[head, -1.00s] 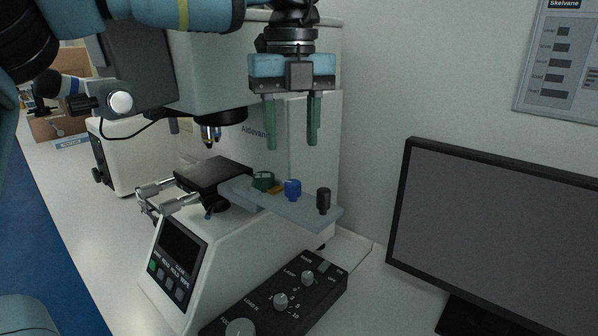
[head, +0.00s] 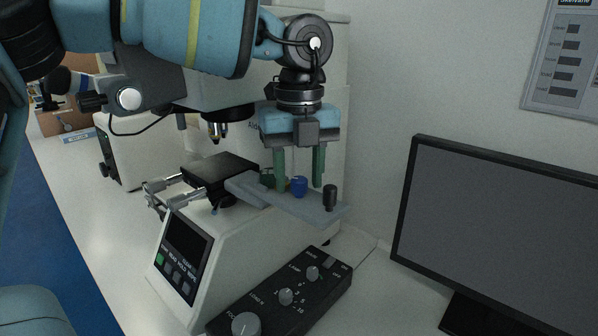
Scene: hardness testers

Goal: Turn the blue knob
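The blue knob (head: 299,187) stands upright on a grey plate (head: 318,209) that juts from the hardness tester, between a green knob and a black knob (head: 330,197). My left gripper (head: 299,182) points down from above, its two green fingers apart. The fingertips are at about the blue knob's height in the picture, one to each side of it. I cannot tell whether they touch it. The left finger partly hides the green knob (head: 267,180). My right gripper is not in view.
The tester's black stage (head: 221,168) is left of the plate. A black control box (head: 280,297) with several grey knobs lies in front. A monitor (head: 495,235) stands at the right, and a wall is behind. White bench surface shows between box and monitor.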

